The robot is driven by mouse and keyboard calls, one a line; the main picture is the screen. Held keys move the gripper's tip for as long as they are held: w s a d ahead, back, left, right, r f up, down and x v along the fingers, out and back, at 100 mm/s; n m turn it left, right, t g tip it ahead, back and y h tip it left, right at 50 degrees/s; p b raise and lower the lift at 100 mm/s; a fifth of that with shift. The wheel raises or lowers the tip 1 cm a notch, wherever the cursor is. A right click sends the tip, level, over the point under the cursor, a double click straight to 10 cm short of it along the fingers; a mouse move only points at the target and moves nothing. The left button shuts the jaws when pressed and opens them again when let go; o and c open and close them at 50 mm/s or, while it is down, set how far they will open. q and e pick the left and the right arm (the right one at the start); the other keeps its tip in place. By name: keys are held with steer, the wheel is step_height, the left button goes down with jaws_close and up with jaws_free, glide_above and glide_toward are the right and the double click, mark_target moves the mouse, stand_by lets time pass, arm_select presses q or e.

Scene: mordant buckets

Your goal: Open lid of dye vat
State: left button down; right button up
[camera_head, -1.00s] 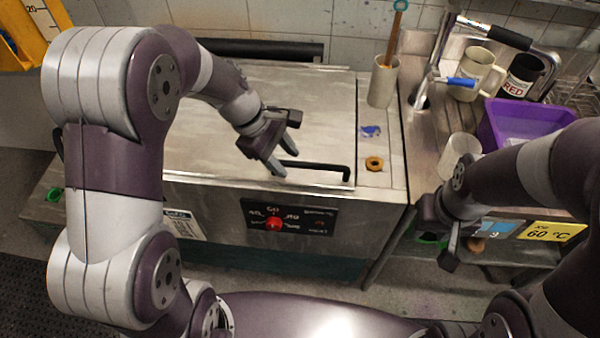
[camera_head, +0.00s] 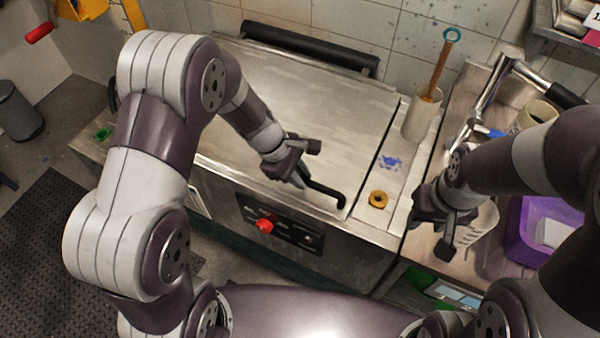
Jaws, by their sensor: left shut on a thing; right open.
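The dye vat's lid (camera_head: 310,90) is a flat, stained steel plate lying closed on top of the steel vat (camera_head: 222,180). A black bar handle (camera_head: 328,193) runs along the lid's front edge. My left gripper (camera_head: 300,179) is at the handle's left part and is shut on it; the fingers partly hide that end. My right gripper (camera_head: 445,232) is open and empty, to the right of the vat, in front of a white cup.
A brass ring (camera_head: 378,199) and a blue stain (camera_head: 390,162) are on the vat's right rim. A white container (camera_head: 422,115) with a wooden-handled tool stands behind them. A purple bin (camera_head: 535,228) is at the right. A red knob (camera_head: 264,226) is on the vat's front panel.

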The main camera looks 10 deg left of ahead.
arm_select(q)
steer(key=shift+r, duration=0.2)
steer(key=w+d+r+p, duration=0.1)
steer(key=w+r+p, duration=0.2)
steer(key=r+p, duration=0.4)
steer(key=w+d+r+p, duration=0.1)
steer(key=w+r+p, duration=0.3)
steer(key=r+p, duration=0.3)
steer(key=w+d+r+p, duration=0.1)
steer(key=w+r+p, duration=0.3)
steer(key=r+p, duration=0.4)
step_height(320, 180, up, 3)
steer(key=shift+d+f, duration=0.15)
steer(key=shift+d, duration=0.1)
steer(key=shift+s, duration=0.1)
